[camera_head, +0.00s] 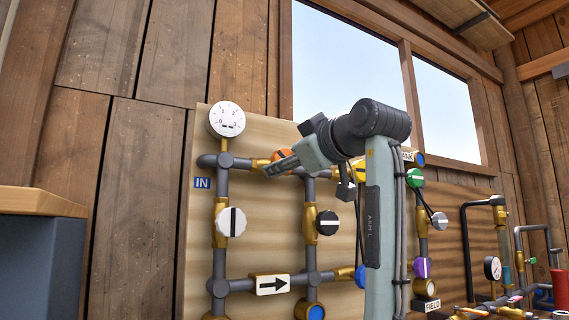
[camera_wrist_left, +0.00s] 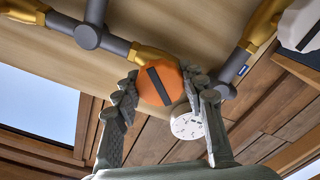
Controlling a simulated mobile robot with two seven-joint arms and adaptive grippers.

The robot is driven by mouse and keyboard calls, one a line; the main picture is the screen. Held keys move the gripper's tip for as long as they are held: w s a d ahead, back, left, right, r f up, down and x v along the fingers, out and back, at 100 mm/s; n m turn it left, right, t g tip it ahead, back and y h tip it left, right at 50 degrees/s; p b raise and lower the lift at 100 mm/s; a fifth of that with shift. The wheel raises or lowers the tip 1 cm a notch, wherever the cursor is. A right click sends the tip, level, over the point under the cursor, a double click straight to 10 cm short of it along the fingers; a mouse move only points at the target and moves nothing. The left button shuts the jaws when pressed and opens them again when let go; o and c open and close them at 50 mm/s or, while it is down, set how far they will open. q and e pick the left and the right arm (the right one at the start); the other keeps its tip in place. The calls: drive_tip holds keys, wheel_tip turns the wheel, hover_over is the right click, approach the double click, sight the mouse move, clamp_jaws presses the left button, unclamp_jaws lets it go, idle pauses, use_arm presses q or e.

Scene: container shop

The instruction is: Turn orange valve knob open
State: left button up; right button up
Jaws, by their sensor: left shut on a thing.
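The orange valve knob (camera_wrist_left: 174,77) has a dark bar across its face and sits on a brass valve body (camera_wrist_left: 150,54) in the left wrist view. In the head view the orange knob (camera_head: 281,154) shows only in part behind my gripper, on the upper pipe of the wooden panel. My left gripper (camera_head: 285,164) reaches it from the right. In the left wrist view my left gripper's fingers (camera_wrist_left: 160,98) are on either side of the knob, shut on it. The knob's bar runs slantwise in that view. My right gripper is not in view.
A white gauge (camera_head: 227,119) stands above the pipe at left. White (camera_head: 231,222) and black (camera_head: 327,223) knobs sit below, with an arrow plate (camera_head: 270,284) on the lower pipe. A green knob (camera_head: 415,178) and purple knob (camera_head: 422,267) are right of my arm. A counter (camera_head: 38,202) stands at left.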

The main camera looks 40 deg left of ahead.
use_arm(q)
drive_tip(key=n, duration=0.4)
drive_tip(key=shift+n, duration=0.3)
drive_tip(key=n, duration=0.2)
drive_tip(key=shift+n, duration=0.9)
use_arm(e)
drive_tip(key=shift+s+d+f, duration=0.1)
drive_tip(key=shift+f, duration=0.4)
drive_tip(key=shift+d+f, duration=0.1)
use_arm(q)
drive_tip(key=o, duration=1)
drive_tip(key=shift+o, duration=0.9)
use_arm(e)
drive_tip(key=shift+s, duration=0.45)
